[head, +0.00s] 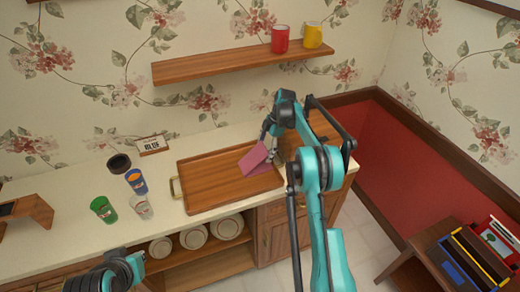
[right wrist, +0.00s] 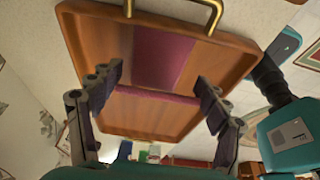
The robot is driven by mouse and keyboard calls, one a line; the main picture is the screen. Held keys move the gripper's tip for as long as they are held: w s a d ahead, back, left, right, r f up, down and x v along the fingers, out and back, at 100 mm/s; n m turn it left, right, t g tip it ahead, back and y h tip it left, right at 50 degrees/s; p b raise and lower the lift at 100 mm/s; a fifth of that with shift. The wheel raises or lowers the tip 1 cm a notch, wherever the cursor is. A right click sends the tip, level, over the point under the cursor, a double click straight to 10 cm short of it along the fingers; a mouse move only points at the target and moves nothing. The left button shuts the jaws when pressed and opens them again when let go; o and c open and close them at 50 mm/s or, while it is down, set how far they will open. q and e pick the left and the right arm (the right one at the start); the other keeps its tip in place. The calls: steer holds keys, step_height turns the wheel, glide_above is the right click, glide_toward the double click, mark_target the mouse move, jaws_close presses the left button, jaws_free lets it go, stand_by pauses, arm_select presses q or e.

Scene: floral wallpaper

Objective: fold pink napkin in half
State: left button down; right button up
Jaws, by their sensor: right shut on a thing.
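The pink napkin (head: 254,160) lies at the right end of the wooden tray (head: 205,178), with one part raised and tilted up from the tray. In the right wrist view the napkin (right wrist: 162,58) shows as a dark pink panel on the tray, with a lighter pink edge between the fingers. My right gripper (head: 269,152) is over the right end of the tray, shut on the raised napkin edge; its fingers also show in the right wrist view (right wrist: 160,92).
Left of the tray on the counter (head: 75,200) stand a green cup (head: 103,209), a blue cup (head: 136,181), a clear glass (head: 142,207) and a dark bowl (head: 119,163). A shelf (head: 235,64) with a red mug (head: 280,39) and a yellow mug (head: 312,34) hangs above.

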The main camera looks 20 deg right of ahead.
arm_select(q)
steer(key=shift+f+b, duration=0.4)
steer(key=shift+f, duration=0.15)
arm_select(e)
steer(key=shift+d+f, duration=0.35)
steer(key=shift+f, duration=0.35)
steer(key=shift+d+f, duration=0.35)
steer(key=shift+f, duration=0.35)
arm_select(q)
steer(key=shift+w+r, duration=0.1)
steer(key=w+d+r+m+g+h, duration=0.1)
steer(key=w+d+r+m, duration=0.1)
steer(key=w+d+r, duration=0.3)
steer(key=w+d+r+m+h, duration=0.1)
steer(key=w+d+r+m, duration=0.15)
steer(key=w, duration=0.45)
steer(key=w+d+r+m+g+h, duration=0.2)
steer(key=w+d+r+m, duration=0.15)
steer(key=w+d, duration=0.5)
steer(key=m+g+h, duration=0.4)
steer(key=m, duration=0.5)
glide_above(263, 148)
steer(key=a, duration=0.9)
step_height(263, 148, down, 11)
steer(key=shift+m, duration=0.3)
steer(key=x, duration=1.4)
steer(key=shift+s+f, duration=0.15)
steer(key=shift+f, duration=0.2)
